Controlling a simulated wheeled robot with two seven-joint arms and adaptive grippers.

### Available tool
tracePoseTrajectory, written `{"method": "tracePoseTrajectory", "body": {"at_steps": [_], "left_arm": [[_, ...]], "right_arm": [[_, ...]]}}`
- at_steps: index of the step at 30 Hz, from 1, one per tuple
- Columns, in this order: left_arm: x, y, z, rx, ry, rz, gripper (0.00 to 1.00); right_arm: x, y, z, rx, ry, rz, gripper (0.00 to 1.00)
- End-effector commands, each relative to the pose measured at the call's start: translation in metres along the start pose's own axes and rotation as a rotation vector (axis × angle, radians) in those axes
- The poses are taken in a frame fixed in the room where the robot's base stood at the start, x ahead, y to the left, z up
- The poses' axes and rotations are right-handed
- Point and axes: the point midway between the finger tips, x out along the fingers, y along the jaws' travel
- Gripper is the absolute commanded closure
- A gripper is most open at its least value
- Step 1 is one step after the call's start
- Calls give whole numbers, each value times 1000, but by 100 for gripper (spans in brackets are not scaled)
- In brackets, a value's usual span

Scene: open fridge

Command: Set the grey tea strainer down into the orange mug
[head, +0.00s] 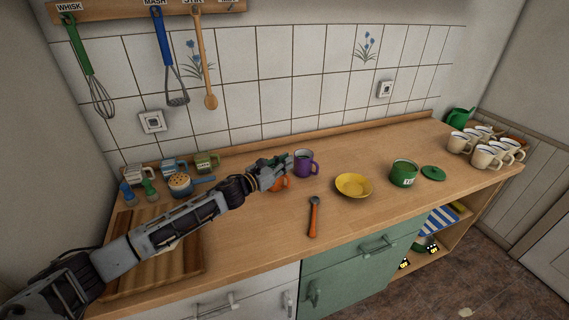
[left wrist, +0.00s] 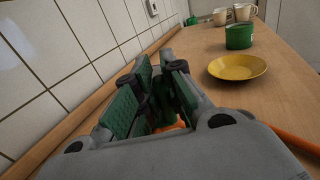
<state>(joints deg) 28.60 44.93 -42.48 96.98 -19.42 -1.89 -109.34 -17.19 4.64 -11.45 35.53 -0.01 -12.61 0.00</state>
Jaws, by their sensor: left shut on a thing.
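My left gripper (head: 281,165) is over the orange mug (head: 283,183), at the back of the counter. The gripper hides most of the mug; only part of its orange side shows. In the left wrist view the gripper (left wrist: 158,98) has green pads drawn close together, with a bit of the orange mug (left wrist: 172,126) showing below them. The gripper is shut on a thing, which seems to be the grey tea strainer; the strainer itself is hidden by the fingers. I cannot tell whether it touches the mug. My right gripper is not in view.
A purple mug (head: 306,163) stands close to the right of my left gripper. A yellow bowl (head: 354,186), a green pot (head: 404,173) and an orange-handled tool (head: 314,217) are further right and nearer. A cutting board (head: 150,283) lies under my arm. The tiled wall is close behind.

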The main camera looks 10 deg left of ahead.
Motion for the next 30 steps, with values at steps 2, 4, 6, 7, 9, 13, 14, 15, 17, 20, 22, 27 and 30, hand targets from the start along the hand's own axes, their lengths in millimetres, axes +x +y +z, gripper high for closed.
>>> {"method": "tracePoseTrajectory", "body": {"at_steps": [2, 4, 6, 7, 9, 13, 14, 15, 17, 20, 22, 27, 30], "left_arm": [[0, 0, -1, 0, 1, 0, 100], [0, 0, -1, 0, 1, 0, 85], [0, 0, -1, 0, 1, 0, 76], [0, 0, -1, 0, 1, 0, 72], [0, 0, -1, 0, 1, 0, 64], [0, 0, -1, 0, 1, 0, 64], [0, 0, -1, 0, 1, 0, 64], [0, 0, 0, 0, 1, 0, 64], [0, 0, -1, -1, 1, 0, 59], [0, 0, -1, 0, 1, 0, 46], [0, 0, -1, 0, 1, 0, 46], [0, 0, -1, 0, 1, 0, 46], [0, 0, 0, 0, 1, 0, 46]], "right_arm": [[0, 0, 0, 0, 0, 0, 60], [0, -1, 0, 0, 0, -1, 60], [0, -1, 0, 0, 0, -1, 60], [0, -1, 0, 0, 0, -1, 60], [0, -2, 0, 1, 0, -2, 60], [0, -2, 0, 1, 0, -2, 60], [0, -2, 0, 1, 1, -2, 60], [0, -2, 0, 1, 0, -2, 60], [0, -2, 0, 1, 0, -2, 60], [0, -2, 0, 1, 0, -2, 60], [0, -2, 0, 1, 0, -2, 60], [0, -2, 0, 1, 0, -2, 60], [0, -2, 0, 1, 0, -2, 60]]}}
